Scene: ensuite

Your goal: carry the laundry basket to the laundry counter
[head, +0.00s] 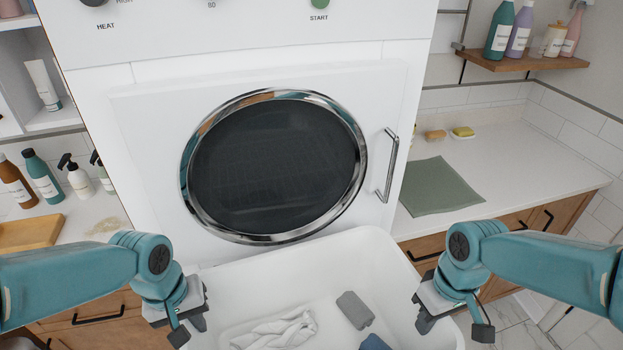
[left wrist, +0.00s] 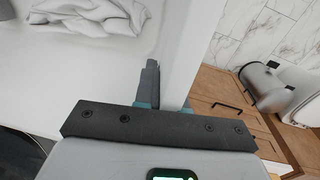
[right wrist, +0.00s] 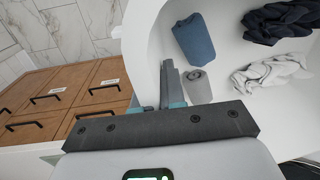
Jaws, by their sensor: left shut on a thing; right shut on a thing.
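The white laundry basket (head: 350,262) is in front of the dryer in the head view, with a crumpled white cloth, a grey rolled cloth and a blue cloth inside. My left gripper (head: 190,318) is shut on its left wall, and my right gripper (head: 432,312) is shut on its right wall. The left wrist view shows the left fingers (left wrist: 158,85) at the basket wall. The right wrist view shows the right fingers (right wrist: 178,85) at the rim, with a dark cloth also inside. The laundry counter (head: 510,165) is to the right, with a green mat (head: 437,186) on it.
The white dryer (head: 130,130) with its round door (head: 275,165) and handle (head: 389,165) stands directly ahead. A left counter (head: 95,222) holds bottles and a wooden board. A shelf (head: 525,62) with bottles hangs above the right counter. A sponge (head: 463,132) and soap lie at the back.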

